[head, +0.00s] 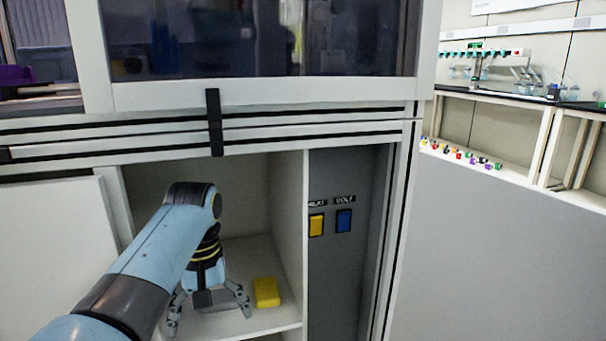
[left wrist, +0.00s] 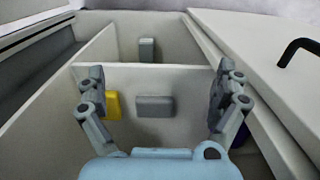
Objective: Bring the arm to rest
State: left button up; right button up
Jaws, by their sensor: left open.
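My left arm reaches into an open white cabinet compartment. In the head view its gripper (head: 209,312) points down, its two fingers spread wide. A grey block (head: 214,300) shows between the fingers, partly hidden by the gripper. The left wrist view shows the open fingers (left wrist: 157,85) with nothing held, and the grey block (left wrist: 154,106) lying apart from them on the shelf floor. A yellow block (head: 267,292) lies on the shelf to the right of the gripper. It also shows in the left wrist view (left wrist: 113,105), beside the left-hand finger. My right gripper is not in view.
White compartment walls (head: 287,205) stand close around my left gripper. A grey panel (head: 345,270) to the right bears a yellow square (head: 316,225) and a blue square (head: 344,221). A black handle (head: 214,122) sticks out above the opening. A bench (head: 545,99) stands farther right.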

pick_arm(q)
jog(key=s+a+f+m+p, duration=0.1)
jog(key=s+a+f, duration=0.4)
jog(key=s+f, duration=0.5)
jog(key=s+a+f+m+p, duration=0.1)
jog(key=s+a+f, duration=0.3)
jog(key=s, duration=2.2)
jog(key=s+a+f+m+y+p, duration=0.1)
jog(key=s+a+f+p, duration=0.2)
jog(key=s+f, duration=1.4)
jog(key=shift+s+a+t, duration=0.4)
jog(key=shift+s+a, duration=0.2)
jog(key=shift+a, duration=0.7)
jog(key=shift+f, duration=0.1)
